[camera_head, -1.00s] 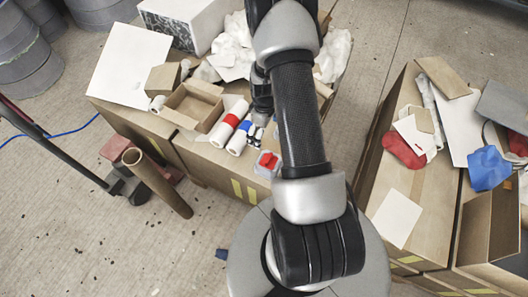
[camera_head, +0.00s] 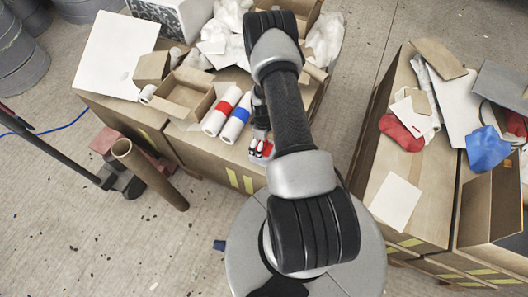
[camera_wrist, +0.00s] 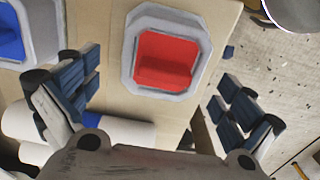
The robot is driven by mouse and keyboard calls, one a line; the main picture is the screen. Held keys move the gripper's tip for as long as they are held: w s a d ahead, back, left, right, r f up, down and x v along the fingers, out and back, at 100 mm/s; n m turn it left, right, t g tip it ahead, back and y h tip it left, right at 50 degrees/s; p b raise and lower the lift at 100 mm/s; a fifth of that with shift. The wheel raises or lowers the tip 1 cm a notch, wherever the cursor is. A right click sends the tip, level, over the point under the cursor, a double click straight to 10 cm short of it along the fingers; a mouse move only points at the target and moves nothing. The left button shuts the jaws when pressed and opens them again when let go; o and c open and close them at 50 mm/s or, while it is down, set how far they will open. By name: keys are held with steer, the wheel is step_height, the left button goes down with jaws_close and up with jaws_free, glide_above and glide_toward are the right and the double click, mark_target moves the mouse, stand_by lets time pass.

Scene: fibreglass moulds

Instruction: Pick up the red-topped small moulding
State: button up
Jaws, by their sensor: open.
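The red-topped small moulding (camera_wrist: 166,60) is a grey-rimmed piece with a red recessed centre. In the wrist view it lies on the cardboard surface (camera_wrist: 110,22), ahead of my gripper (camera_wrist: 158,108) and roughly between the lines of its two fingers. The fingers are wide apart with nothing between their tips. In the head view the moulding (camera_head: 262,150) shows as a small red patch at the table's front edge, partly hidden by my gripper (camera_head: 260,130). A blue-topped moulding (camera_wrist: 12,38) sits to its left in the wrist view.
Two white rolls, one with a red band (camera_head: 222,110) and one with a blue band (camera_head: 235,122), lie left of my gripper. An open cardboard box (camera_head: 183,95) stands beyond them. The table edge and floor are close to the moulding. A second table (camera_head: 415,215) stands at right.

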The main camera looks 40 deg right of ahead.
mark_target(264, 150)
steer(key=f, duration=0.1)
steer(key=f+b, duration=0.1)
steer(key=f, duration=0.1)
steer(key=f+b, duration=0.1)
steer(key=shift+s+a+f, duration=0.1)
steer(key=shift+s+f, duration=0.1)
steer(key=shift+s, duration=0.15)
steer(key=shift+f, duration=0.45)
steer(key=shift+r, duration=0.1)
steer(key=c, duration=1.2)
steer(key=shift+o, duration=0.2)
steer(key=shift+r, duration=0.1)
